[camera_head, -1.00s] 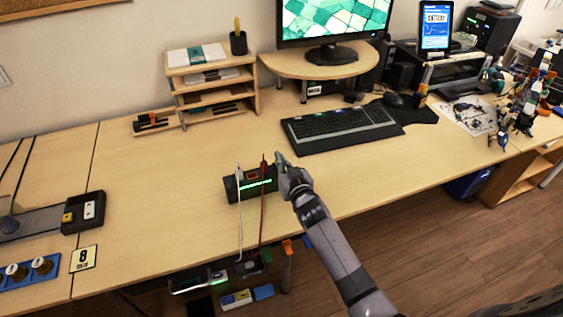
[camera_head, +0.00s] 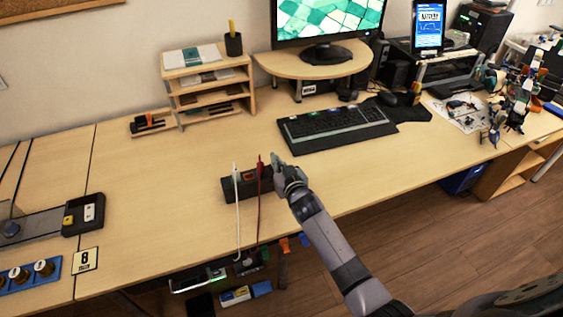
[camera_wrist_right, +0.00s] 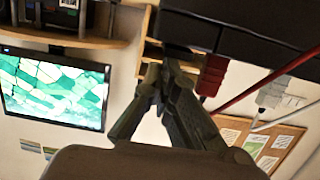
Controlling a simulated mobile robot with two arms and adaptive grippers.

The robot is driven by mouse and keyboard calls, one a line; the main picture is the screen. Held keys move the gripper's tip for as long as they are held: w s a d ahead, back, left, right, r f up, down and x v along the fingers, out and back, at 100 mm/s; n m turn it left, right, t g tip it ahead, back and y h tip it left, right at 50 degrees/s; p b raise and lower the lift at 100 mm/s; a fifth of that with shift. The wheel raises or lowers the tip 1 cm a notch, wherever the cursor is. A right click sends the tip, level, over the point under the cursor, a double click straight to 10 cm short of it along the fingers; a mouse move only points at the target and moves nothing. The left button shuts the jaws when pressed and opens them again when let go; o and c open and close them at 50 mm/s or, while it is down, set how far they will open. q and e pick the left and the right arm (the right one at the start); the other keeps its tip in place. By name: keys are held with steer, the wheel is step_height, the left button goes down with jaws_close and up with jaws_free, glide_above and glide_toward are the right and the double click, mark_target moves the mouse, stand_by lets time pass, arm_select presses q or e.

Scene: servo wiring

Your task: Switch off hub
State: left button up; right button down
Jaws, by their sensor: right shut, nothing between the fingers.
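The hub (camera_head: 228,191) is a dark box lying near the table's front edge in the head view. No green light shows on its front. A white cable (camera_head: 238,215) and a red cable (camera_head: 260,205) are plugged into it and hang over the table edge. My right gripper (camera_head: 277,161) is shut and empty at the hub's right end; I cannot tell whether it touches. In the right wrist view, the shut fingertips (camera_wrist_right: 160,70) are just below the dark hub body (camera_wrist_right: 260,25), beside the red plug (camera_wrist_right: 212,75) and the white plug (camera_wrist_right: 272,92). My left gripper is not in view.
A keyboard (camera_head: 335,128) lies behind and right of the hub. A monitor (camera_head: 330,20) on a stand and a small wooden shelf (camera_head: 208,88) stand at the back. A black switch box (camera_head: 83,214) is at the left. The table between is clear.

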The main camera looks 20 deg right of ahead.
step_height(320, 180, up, 4)
steer(key=p, duration=0.3)
steer(key=shift+r, duration=0.15)
steer(key=r+v, duration=0.1)
steer(key=v, duration=0.8)
steer(key=shift+b, duration=0.45)
